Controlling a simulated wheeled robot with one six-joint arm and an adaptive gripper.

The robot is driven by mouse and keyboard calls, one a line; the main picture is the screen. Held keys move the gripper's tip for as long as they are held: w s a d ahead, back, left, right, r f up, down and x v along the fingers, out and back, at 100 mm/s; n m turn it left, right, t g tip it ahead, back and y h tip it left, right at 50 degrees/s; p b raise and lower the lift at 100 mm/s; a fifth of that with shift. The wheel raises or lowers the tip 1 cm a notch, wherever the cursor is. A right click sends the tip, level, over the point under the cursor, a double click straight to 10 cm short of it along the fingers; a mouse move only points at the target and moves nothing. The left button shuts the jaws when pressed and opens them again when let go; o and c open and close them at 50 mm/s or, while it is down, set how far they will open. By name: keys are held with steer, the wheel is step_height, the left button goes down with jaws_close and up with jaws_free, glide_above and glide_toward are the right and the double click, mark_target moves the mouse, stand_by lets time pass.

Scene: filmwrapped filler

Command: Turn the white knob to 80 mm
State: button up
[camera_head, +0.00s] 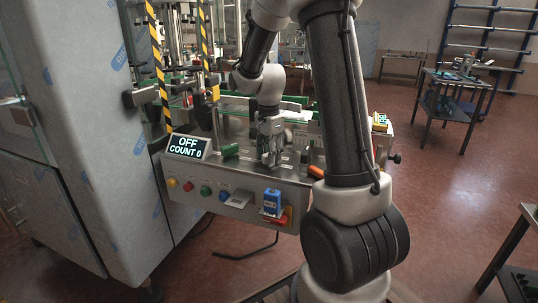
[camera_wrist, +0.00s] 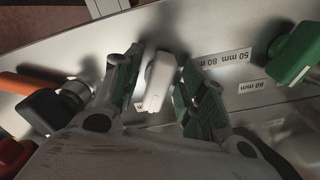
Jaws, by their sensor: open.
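The white knob (camera_wrist: 160,76) is a pale elongated handle in the wrist view, standing nearly upright in the picture. My gripper (camera_wrist: 159,66) is open around it, with one green-padded finger on each side. Small gaps seem to show beside the knob; I cannot tell if either pad touches it. Upside-down labels sit to its right: an 80 mm label (camera_wrist: 209,61) and a 50 mm label (camera_wrist: 236,56). Another label is mostly hidden below the knob. In the head view my gripper (camera_head: 270,156) is low over the panel top and hides the white knob.
A green knob (camera_wrist: 296,54) stands to the right with a 60 mm label (camera_wrist: 252,86). A black knob (camera_wrist: 48,108) and an orange handle (camera_wrist: 20,83) are close on the left. The display (camera_head: 186,146) reads OFF, COUNT 0.

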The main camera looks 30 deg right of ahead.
steer(key=shift+c, duration=0.2)
jaws_close()
steer(key=shift+n, duration=0.4)
steer(key=n, duration=0.4)
steer(key=shift+s+d+n, duration=0.1)
steer(key=shift+s+n, duration=0.05)
steer(key=shift+n, duration=0.15)
steer(key=n, duration=0.5)
steer(key=shift+d+n, duration=0.1)
steer(key=shift+n, duration=0.2)
steer(key=n, duration=0.6)
steer(key=shift+s+d, duration=0.1)
steer(key=shift+d, duration=0.1)
steer(key=n, duration=0.6)
steer(key=shift+d+n, duration=0.15)
steer(key=shift+n, duration=0.15)
